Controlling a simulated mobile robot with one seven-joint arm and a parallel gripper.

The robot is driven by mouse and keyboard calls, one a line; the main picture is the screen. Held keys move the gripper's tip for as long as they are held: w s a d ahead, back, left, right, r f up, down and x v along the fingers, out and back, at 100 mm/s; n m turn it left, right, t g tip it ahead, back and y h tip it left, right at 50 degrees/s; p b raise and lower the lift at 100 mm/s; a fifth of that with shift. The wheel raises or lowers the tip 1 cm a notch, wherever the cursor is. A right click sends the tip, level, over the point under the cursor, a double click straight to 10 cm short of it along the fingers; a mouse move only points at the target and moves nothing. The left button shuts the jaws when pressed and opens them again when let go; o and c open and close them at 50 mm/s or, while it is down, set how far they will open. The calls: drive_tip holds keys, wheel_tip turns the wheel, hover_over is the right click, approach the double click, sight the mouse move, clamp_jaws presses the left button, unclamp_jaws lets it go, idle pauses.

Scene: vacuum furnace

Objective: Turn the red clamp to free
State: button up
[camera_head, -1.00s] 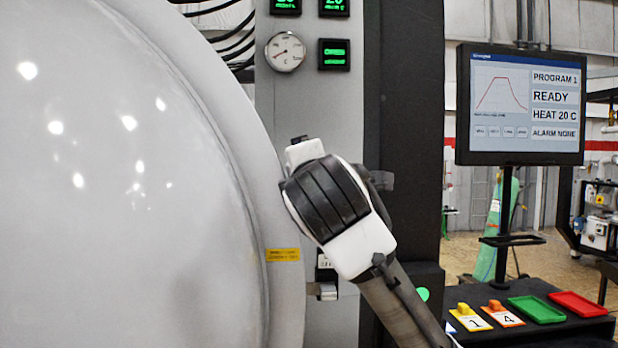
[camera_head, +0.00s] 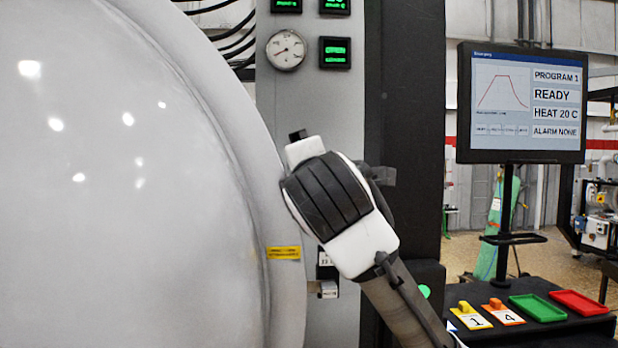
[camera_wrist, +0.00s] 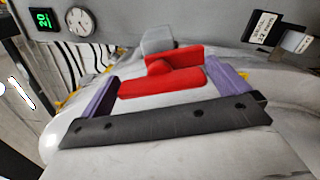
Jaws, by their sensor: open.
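The red clamp (camera_wrist: 160,84) shows in the wrist view, with a wide bar nearer me and a raised red part behind it, beside a grey block (camera_wrist: 157,40). My gripper (camera_wrist: 166,80) is open, with one purple finger on each side of the red clamp. I cannot tell whether either finger touches it. In the head view my wrist covers the edge of the big white door (camera_head: 120,180), and the red clamp is hidden there.
A grey panel with a round gauge (camera_head: 286,50) and green displays stands behind my arm. A monitor (camera_head: 522,103) reads READY. On a dark bench at right lie yellow and orange numbered pieces, a green tray (camera_head: 538,308) and a red tray (camera_head: 578,303).

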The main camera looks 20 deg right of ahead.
drive_tip(key=b+v, duration=0.4)
drive_tip(key=v, duration=0.9)
drive_tip(key=shift+s, duration=0.15)
drive_tip(key=shift+a+r, duration=0.1)
